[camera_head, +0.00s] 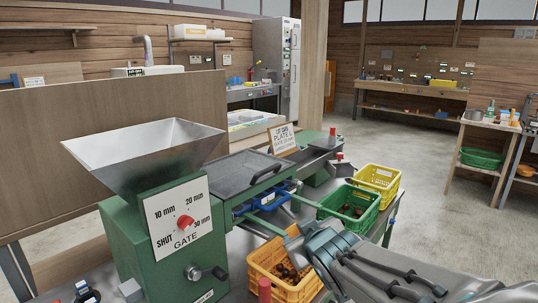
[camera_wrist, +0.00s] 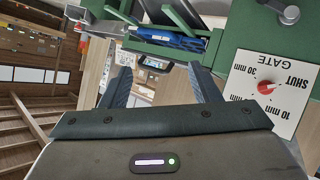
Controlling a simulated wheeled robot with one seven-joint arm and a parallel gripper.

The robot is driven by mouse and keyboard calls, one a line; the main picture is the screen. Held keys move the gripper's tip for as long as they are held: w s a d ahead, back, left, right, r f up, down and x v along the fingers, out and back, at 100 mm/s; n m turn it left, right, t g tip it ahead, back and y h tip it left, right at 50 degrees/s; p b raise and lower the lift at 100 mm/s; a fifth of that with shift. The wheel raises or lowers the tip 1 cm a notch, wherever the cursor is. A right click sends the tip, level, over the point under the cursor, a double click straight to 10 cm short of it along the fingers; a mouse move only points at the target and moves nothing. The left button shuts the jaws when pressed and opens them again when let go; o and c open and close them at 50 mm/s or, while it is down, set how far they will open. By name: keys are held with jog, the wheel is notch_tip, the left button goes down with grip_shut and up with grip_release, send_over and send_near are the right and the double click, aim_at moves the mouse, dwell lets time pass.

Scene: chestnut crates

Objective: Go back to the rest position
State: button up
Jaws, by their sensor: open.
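My gripper shows in the wrist view (camera_wrist: 162,82) with its two dark fingers spread apart and nothing between them. In the head view my arm (camera_head: 375,265) reaches in from the lower right, in front of the orange crate; the fingertips are hard to make out there. The green machine (camera_head: 150,235) stands at the left with a metal hopper (camera_head: 150,150) on top. Its gate dial (camera_head: 185,221) is red on a white plate, and the dial also shows in the wrist view (camera_wrist: 265,87).
An orange crate (camera_head: 262,290), a green crate (camera_head: 330,203) and a yellow crate (camera_head: 392,184) stand in a row beside the machine. The orange and green ones hold brown chestnuts. A blue tray (camera_head: 262,202) sits under the machine's chute. Open floor (camera_head: 420,150) lies behind, towards the workbenches.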

jog(key=s+d+r+m+g+h+p, duration=0.1)
jog(key=s+d+r+m+g+p, duration=0.1)
jog(key=s+p, duration=0.4)
jog(key=s+d+r+m+g+h+p, duration=0.1)
jog(key=s+d+r+m+g+p, duration=0.2)
jog(key=s+g+p, duration=0.4)
jog(key=s+d+m, duration=0.1)
jog(key=s+d, duration=0.1)
jog(key=s, duration=0.3)
jog(key=shift+s+d+m+g, duration=0.25)
jog(key=shift+d+m+g, duration=0.05)
